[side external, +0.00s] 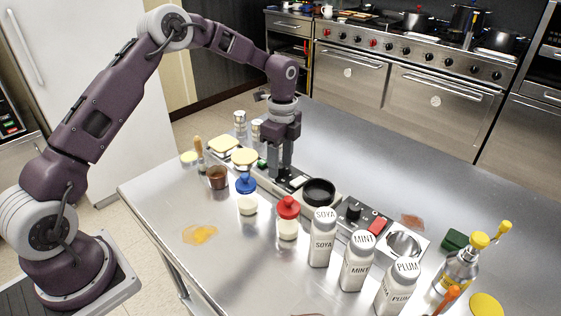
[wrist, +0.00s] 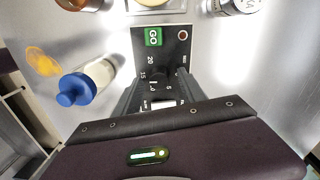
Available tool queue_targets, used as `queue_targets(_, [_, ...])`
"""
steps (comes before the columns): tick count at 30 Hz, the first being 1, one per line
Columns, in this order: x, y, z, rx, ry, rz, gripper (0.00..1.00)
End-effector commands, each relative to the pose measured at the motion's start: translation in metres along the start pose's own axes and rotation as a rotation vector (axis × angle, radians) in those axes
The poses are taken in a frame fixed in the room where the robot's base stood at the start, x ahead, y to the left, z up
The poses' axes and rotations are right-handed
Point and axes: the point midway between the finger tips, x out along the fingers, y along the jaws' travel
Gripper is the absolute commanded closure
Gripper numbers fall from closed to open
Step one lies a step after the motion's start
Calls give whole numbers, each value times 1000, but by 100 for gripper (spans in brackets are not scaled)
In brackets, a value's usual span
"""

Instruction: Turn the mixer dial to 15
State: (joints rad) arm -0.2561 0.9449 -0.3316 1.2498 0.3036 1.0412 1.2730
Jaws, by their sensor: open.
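The mixer's dark control panel (wrist: 172,62) lies under my gripper in the wrist view. It has a green GO button (wrist: 153,37), printed numbers including 20, 15 and 5, and a small black dial (wrist: 157,76). My gripper (wrist: 158,92) is open and points down, with one finger on each side of the dial. I cannot tell whether the fingers touch it, and its pointer is too small to read. In the side view my gripper (side external: 280,172) is down at the panel (side external: 291,179), and its fingers hide the dial.
A round black vessel (side external: 318,191) stands right of the panel. A blue-capped bottle (side external: 247,199), a red-capped bottle (side external: 288,222) and white shakers (side external: 321,243) stand in front.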

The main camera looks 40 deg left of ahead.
Motion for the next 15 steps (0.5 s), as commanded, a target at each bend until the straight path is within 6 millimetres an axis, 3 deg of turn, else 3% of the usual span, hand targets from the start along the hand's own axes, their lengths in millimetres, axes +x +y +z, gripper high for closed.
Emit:
queue_targets(9, [-55, -1, 0, 0, 0, -4, 51])
queue_targets(15, [-71, 0, 0, 0, 0, -1, 51])
